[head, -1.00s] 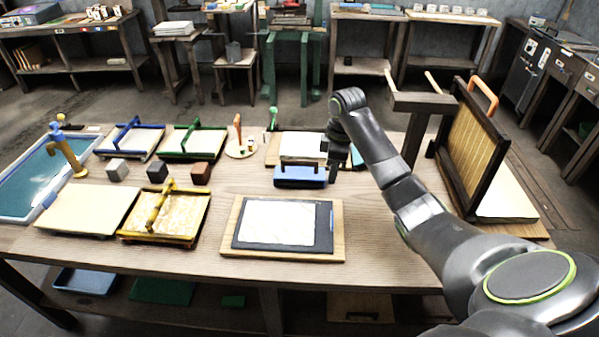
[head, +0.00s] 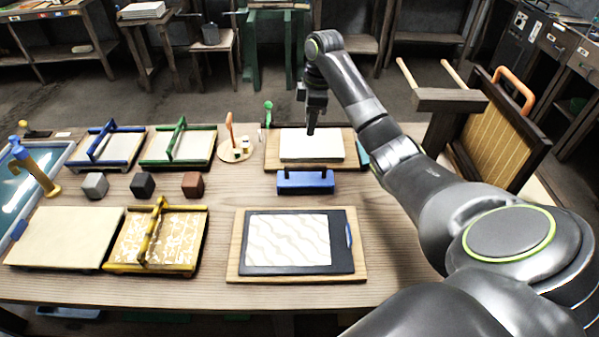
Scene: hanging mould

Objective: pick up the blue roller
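A blue block-like piece (head: 306,183) with short raised ends lies on the table in the middle of the head view. It is the likeliest blue roller, but its shape does not settle that. My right gripper (head: 311,128) points down over the white pad (head: 312,146) on a wooden board, just behind the blue piece and apart from it. Its fingers show as one narrow dark shape, so its opening is unclear. Nothing is visibly held. My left gripper is out of view.
A dark-framed patterned panel (head: 292,241) lies in front on a wooden board. Blue (head: 104,147), green (head: 180,148) and yellow (head: 157,240) frames with handles stand left. Several small cubes sit between. A hinged mould frame (head: 497,133) stands at the right. A teal item (head: 362,154) is partly hidden behind my arm.

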